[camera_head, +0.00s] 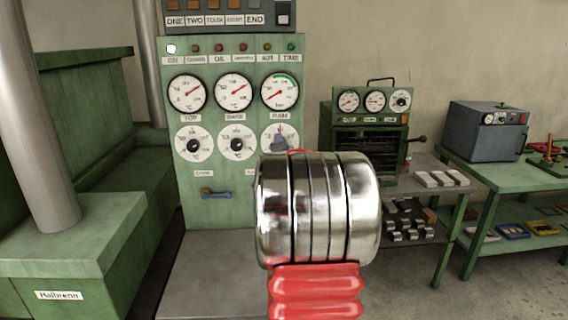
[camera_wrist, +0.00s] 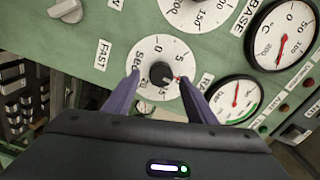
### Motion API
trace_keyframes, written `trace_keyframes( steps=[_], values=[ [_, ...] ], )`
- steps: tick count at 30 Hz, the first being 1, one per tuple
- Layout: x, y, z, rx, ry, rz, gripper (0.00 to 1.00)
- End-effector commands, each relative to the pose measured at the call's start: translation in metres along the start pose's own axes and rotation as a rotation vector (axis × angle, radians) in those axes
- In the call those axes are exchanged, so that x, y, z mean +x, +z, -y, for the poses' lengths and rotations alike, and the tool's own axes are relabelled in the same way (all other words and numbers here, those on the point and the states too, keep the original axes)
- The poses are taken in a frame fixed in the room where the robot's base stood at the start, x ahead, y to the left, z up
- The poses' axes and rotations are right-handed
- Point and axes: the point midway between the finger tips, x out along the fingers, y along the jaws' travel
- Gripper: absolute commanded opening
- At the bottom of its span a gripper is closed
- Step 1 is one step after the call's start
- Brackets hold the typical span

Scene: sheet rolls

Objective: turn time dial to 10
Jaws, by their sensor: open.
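The time dial is a round white face marked "sec" (camera_wrist: 152,48) with a small black knob (camera_wrist: 160,73) at its centre. My gripper (camera_wrist: 159,77) is open, with one finger on each side of the knob. I cannot tell whether either finger touches it. In the head view the dial (camera_head: 266,143) is partly covered by my arm.
A green instrument box (camera_head: 365,103) and a bench with metal blocks stand at the right.

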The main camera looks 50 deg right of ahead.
Motion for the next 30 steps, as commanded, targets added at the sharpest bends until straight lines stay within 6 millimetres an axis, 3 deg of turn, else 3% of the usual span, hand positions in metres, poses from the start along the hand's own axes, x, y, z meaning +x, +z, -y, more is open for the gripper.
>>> trace_keyframes(
  steps=[21, 30],
  values=[
    [-0.096, 0.0, -0.001, 0.0, 0.001, 0.0, 0.51],
    [-0.115, 0.0, -0.002, 0.0, 0.001, 0.0, 0.51]
  ],
)
